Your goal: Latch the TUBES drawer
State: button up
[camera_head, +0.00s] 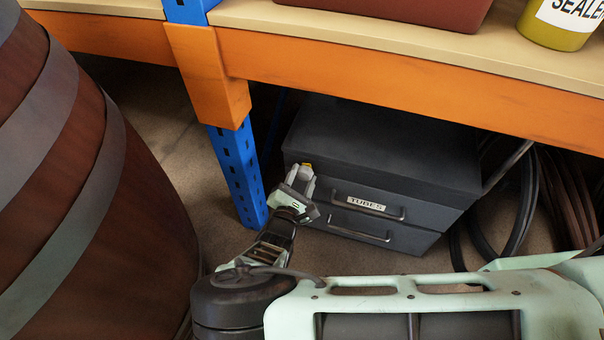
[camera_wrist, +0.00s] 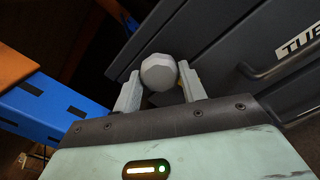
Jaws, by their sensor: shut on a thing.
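The dark grey cabinet (camera_head: 385,140) stands under the shelf and has two drawers. The upper one is the TUBES drawer (camera_head: 335,190), with a white TUBES label (camera_head: 366,203) and a bar handle. The label and handle also show in the wrist view, at right. My gripper (camera_head: 300,178) is at the left end of the drawer front. In the wrist view my gripper (camera_wrist: 158,72) is shut on a pale grey, faceted round knob (camera_wrist: 160,73), seen end-on between the fingers. What the knob is fixed to is hidden. I cannot tell if the drawer is fully closed.
A blue post (camera_head: 237,170) stands just left of my gripper, and an orange beam (camera_head: 400,85) crosses above. A wooden barrel (camera_head: 100,200) fills the left. Coiled dark hoses (camera_head: 525,205) lie right of the cabinet. A lower drawer (camera_head: 375,233) has its own handle.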

jog(key=shift+m+p, duration=0.5)
jog(key=shift+m, duration=0.6)
jog(key=o, duration=1)
jog(key=shift+c, duration=0.2)
jog(key=shift+s, duration=0.1)
